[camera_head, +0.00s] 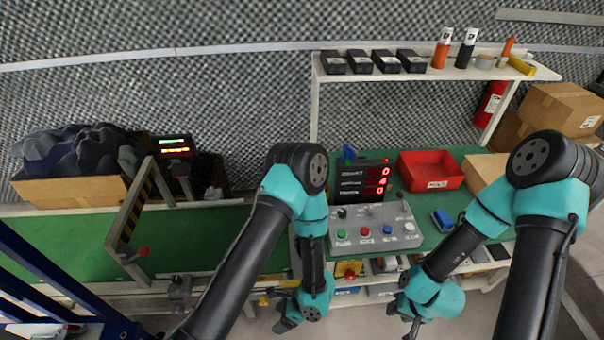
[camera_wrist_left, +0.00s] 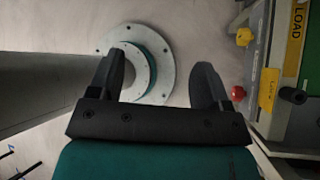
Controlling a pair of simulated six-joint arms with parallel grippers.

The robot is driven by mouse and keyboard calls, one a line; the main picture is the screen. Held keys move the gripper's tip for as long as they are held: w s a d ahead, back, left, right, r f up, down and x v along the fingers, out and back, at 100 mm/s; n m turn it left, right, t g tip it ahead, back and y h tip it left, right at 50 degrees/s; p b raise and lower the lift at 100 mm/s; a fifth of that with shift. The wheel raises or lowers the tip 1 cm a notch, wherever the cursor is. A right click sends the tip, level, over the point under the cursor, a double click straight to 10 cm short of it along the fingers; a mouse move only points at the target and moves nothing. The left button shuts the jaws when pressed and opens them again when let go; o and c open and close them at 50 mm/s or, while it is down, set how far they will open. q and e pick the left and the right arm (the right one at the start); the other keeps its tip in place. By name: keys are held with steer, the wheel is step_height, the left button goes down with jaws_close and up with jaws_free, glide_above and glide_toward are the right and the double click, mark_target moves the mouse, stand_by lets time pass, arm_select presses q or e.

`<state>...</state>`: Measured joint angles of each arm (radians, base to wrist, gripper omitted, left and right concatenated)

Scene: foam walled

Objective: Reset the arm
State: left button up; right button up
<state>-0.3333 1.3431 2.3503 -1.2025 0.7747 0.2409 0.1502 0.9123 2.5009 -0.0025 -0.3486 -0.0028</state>
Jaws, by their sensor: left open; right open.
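My left gripper (camera_head: 287,318) hangs low in front of the workbench in the head view, over the floor near the bench's front edge. In the left wrist view its two dark fingers (camera_wrist_left: 165,85) are spread apart with nothing between them. Below them show the floor and a round pale flange with a teal ring (camera_wrist_left: 157,62). My right gripper (camera_head: 402,320) hangs in front of the bench to the right. Its fingers point downward and no object shows in it.
The green bench (camera_head: 430,225) holds a grey button panel (camera_head: 375,243), a red bin (camera_head: 430,170) and a blue block (camera_head: 443,220). A conveyor (camera_head: 200,235) lies left. A shelf (camera_head: 450,72) stands behind. Cardboard boxes (camera_head: 562,105) sit at the right.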

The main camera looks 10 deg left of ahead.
arm_select(q)
steer(key=w+a+r+n+t+h, duration=0.2)
steer(key=a+n+h, duration=0.3)
steer(key=n, duration=0.5)
steer(key=w+a+r+n+t+h, duration=0.2)
steer(key=a+r+n+h, duration=0.3)
steer(key=n, duration=0.5)
steer(key=shift+w+a+t+h, duration=0.15)
steer(key=shift+w+t+h, duration=0.1)
steer(key=shift+t+h, duration=0.4)
